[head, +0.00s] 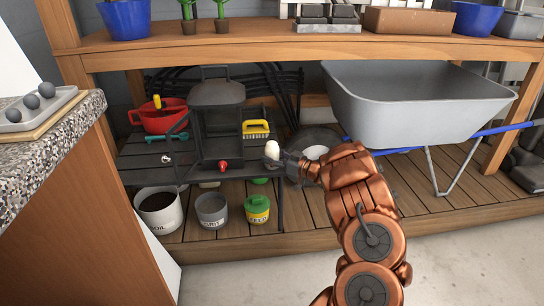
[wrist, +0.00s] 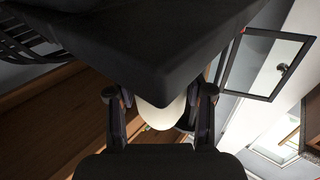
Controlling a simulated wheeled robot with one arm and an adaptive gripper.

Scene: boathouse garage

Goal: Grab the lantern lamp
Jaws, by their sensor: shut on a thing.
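A dark lantern (head: 216,95) with a top handle stands on the dark slatted stand, its front open. A glazed door frame (head: 180,135) with a knob swings out at its left; it also shows in the wrist view (wrist: 268,64). A cream-white rounded piece, seemingly the lamp (head: 272,150), is outside the lantern, at its right. My gripper (head: 276,161) is shut on this lamp. In the wrist view, the lamp (wrist: 162,117) sits between the fingers (wrist: 159,98), its upper part hidden behind a large dark shape.
A red pot (head: 160,120), a yellow brush (head: 256,129) and a red knob (head: 223,166) are near the lantern. Tins and buckets (head: 212,210) stand below. A grey wheelbarrow (head: 415,105) is at the right. A wooden shelf (head: 300,47) runs above. Open concrete floor lies in front.

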